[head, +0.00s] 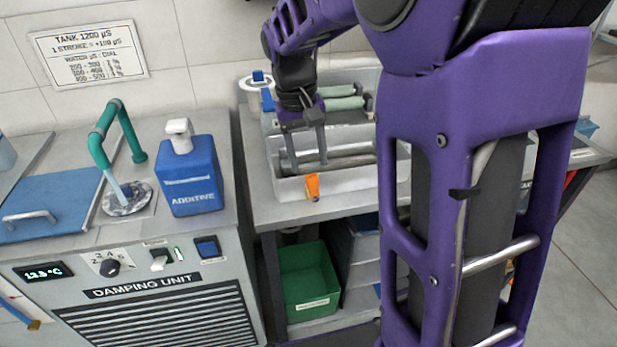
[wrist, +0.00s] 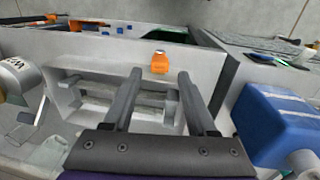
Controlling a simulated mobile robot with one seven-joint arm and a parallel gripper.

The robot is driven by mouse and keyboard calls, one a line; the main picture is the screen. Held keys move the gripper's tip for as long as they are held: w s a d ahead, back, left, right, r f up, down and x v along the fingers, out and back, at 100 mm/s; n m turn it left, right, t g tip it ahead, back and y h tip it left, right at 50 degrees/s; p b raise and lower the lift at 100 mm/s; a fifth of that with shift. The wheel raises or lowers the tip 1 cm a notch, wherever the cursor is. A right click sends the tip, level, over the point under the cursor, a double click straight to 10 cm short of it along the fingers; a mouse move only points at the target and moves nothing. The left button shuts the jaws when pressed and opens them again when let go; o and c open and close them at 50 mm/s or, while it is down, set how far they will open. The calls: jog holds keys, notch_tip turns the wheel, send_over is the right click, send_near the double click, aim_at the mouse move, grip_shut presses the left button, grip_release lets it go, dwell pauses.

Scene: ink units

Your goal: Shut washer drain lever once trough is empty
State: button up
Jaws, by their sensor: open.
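The orange drain lever (head: 313,187) sits on the front wall of the grey washer trough (head: 347,187). It also shows in the wrist view (wrist: 160,62), just beyond my fingertips. I cannot tell whether the lever stands open or shut. My gripper (head: 322,158) is over the trough, behind the lever in the head view. In the wrist view my gripper (wrist: 160,76) is open, with nothing between its two fingers. Metal rollers (head: 350,160) cross the trough. My fingers hide part of its inside, and I cannot tell whether liquid is in it.
A blue additive bottle (head: 190,178) stands on the damping unit (head: 160,295) left of the trough. A green hose (head: 105,132) rises beside it. Green-sleeved rollers (head: 342,97) lie at the trough's back. A green bin (head: 308,280) is on the shelf below.

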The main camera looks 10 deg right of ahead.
aim_at(311, 176)
jog(key=f, duration=0.4)
jog(key=d+f+b, duration=0.1)
jog(key=f, duration=0.1)
jog(key=shift+f, duration=0.2)
grip_shut()
